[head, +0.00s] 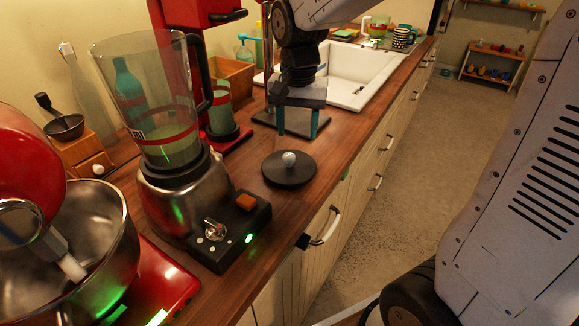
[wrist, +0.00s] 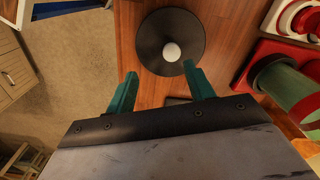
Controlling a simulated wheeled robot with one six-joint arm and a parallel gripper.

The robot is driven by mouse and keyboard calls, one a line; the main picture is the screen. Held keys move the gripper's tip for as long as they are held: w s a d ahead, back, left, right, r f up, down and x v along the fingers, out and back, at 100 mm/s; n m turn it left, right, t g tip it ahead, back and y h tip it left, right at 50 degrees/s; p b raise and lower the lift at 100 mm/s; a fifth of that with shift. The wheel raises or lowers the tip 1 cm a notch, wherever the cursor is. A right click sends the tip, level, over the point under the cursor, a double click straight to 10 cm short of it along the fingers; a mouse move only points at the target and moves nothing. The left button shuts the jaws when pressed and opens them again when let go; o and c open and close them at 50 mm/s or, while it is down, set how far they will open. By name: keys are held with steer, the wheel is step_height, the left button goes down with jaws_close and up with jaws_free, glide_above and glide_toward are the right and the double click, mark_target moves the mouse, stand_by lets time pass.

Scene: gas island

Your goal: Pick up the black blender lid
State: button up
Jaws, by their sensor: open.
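The black blender lid (head: 290,172) is a flat round disc with a pale knob, lying on the wooden counter just right of the blender. It also shows in the wrist view (wrist: 153,47), at the top centre, ahead of my fingertips. My gripper (head: 297,135) is above the counter behind the lid, pointing down. Its two teal fingers are apart with nothing between them, and they also show in the wrist view (wrist: 160,75). The gripper is not touching the lid.
A blender (head: 170,110) with an open jar stands left of the lid. A red machine (head: 185,70) holding a green cup stands behind. A stand mixer bowl (head: 75,250) is at front left. A white sink (head: 350,75) lies farther back. The counter's front edge is close to the lid's right.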

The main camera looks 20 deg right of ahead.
mark_target(288, 155)
steer(key=shift+w+a+f+m, duration=0.1)
steer(key=shift+w+f+m, duration=0.2)
steer(key=shift+w+f, duration=0.65)
steer(key=shift+f, duration=0.1)
steer(key=f, duration=0.4)
steer(key=a+f, duration=0.1)
steer(key=f, duration=0.2)
steer(key=shift+c, duration=0.3)
steer(key=c, duration=1)
